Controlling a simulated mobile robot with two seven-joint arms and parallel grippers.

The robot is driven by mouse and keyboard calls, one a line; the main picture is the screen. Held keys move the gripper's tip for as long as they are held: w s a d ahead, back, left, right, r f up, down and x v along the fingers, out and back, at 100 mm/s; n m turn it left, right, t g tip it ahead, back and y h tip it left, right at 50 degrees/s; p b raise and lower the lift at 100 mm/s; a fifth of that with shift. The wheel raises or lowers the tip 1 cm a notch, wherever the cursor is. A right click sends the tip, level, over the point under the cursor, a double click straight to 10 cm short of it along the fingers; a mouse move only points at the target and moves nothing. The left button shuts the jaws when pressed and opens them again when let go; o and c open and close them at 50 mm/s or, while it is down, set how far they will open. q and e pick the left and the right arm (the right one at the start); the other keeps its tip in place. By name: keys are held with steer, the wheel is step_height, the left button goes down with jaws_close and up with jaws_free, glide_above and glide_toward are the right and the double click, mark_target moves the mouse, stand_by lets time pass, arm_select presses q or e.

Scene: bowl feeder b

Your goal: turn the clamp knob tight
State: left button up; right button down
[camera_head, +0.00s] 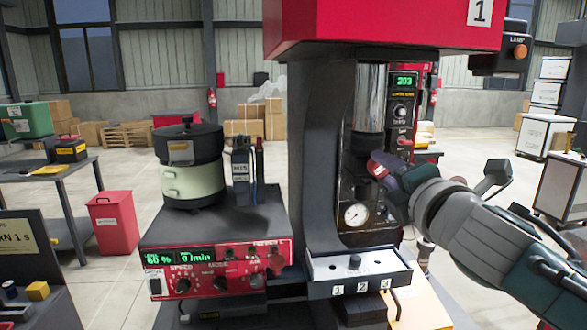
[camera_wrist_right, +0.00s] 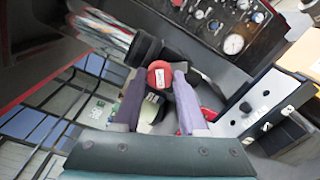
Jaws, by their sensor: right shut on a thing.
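The clamp knob (camera_wrist_right: 160,74) is a red round cap with a small white label. In the right wrist view it sits between the two purple-grey fingers of my right gripper (camera_wrist_right: 159,92), which is shut on it. In the head view my right gripper (camera_head: 386,178) reaches in from the right to the dark press column, and a bit of red knob (camera_head: 376,168) shows at its fingertips. The part that the knob is mounted on is mostly hidden by the gripper. My left gripper is in neither view.
The red press head (camera_head: 385,28) hangs above my right gripper. A pressure gauge (camera_head: 356,214) is just below left of it. A numbered grey tray (camera_head: 357,272) juts out below. The bowl feeder (camera_head: 190,165) stands on its red control box (camera_head: 215,270) at left.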

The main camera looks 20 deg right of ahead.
steer(key=m, duration=0.6)
steer(key=shift+a+r+y, duration=0.1)
steer(key=shift+a+y, duration=0.05)
steer(key=shift+y, duration=0.15)
stand_by(0.4)
steer(key=shift+c, duration=2.3)
jaws_free()
